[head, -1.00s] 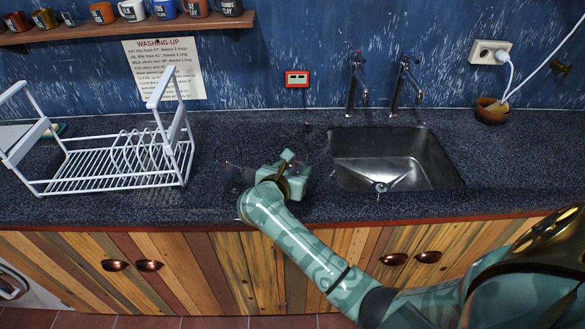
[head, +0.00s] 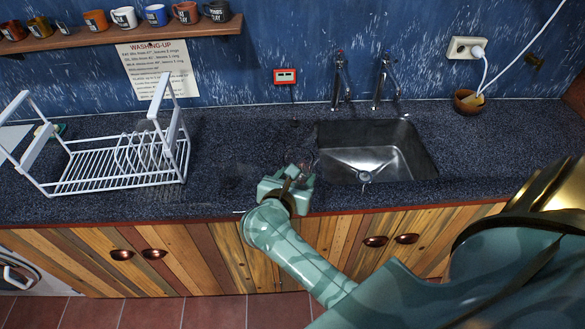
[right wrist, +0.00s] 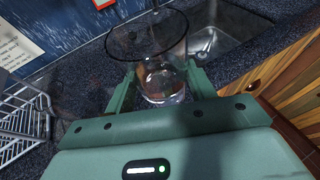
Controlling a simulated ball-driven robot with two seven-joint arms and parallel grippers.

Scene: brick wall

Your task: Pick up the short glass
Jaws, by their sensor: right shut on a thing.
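The short glass (right wrist: 162,75) is clear with a dark rim and sits between the two fingers of my right gripper (right wrist: 165,84) in the right wrist view. The fingers are shut on its lower part. In the head view my right gripper (head: 290,180) is over the counter's front, left of the sink, and the glass (head: 303,160) shows only faintly beyond it. I cannot tell whether the glass touches the counter. My left gripper is not in view.
A steel sink (head: 385,165) with two taps lies to the right of the gripper. A white dish rack (head: 110,180) stands on the left of the dark counter (head: 225,170). A shelf (head: 120,38) with several mugs hangs on the blue wall. The counter between rack and sink is mostly free.

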